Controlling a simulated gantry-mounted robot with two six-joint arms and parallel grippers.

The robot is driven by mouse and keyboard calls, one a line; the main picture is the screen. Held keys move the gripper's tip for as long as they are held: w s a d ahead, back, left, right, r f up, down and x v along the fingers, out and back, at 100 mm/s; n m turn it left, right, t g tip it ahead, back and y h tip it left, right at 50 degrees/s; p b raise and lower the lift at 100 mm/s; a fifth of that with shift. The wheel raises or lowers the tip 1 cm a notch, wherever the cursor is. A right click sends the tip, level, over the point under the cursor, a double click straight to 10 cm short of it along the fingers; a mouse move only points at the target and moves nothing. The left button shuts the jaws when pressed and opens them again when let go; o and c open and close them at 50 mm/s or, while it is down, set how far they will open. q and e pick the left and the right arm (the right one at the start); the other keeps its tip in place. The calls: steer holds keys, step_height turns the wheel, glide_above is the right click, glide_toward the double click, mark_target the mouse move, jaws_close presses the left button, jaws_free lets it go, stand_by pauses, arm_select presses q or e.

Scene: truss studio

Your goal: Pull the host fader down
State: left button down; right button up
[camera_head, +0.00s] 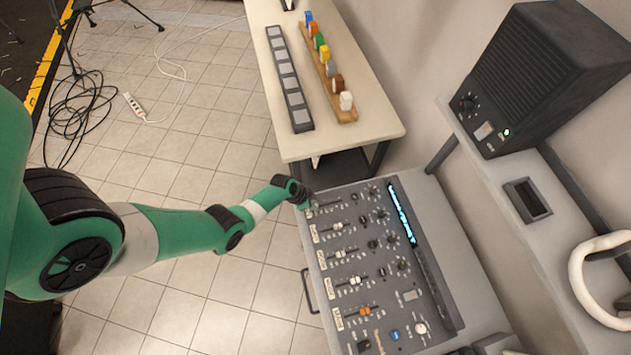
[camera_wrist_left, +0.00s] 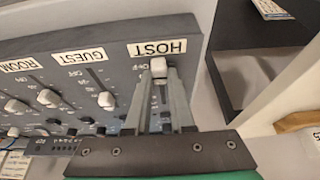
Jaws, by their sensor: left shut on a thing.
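The mixing console (camera_head: 352,222) lies on a grey surface in the head view, with a column of labelled faders. In the left wrist view the HOST label (camera_wrist_left: 157,47) sits just beyond the host fader's pale cap (camera_wrist_left: 158,66). My left gripper (camera_head: 304,201) is at the console's upper left corner. In the left wrist view its two fingers are shut on the host fader cap, one on each side. The fader's slot is mostly hidden between the fingers. My right gripper is not in view.
The guest fader (camera_wrist_left: 105,100) and room fader (camera_wrist_left: 47,97) stand close beside the fingers. A pale table (camera_head: 358,98) holds a dark strip of grey pads (camera_head: 289,80) and a wooden rack of coloured pieces (camera_head: 327,65). A black speaker (camera_head: 530,75) stands at the right.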

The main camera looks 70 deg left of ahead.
arm_select(q)
steer(key=shift+s, duration=0.1)
steer(key=c, duration=0.8)
jaws_free()
steer(key=shift+s, duration=0.1)
steer(key=shift+o, duration=0.2)
steer(key=shift+r+p, duration=0.3)
steer(key=p+v, duration=0.9)
steer(key=v, duration=0.2)
steer(key=shift+p, duration=0.4)
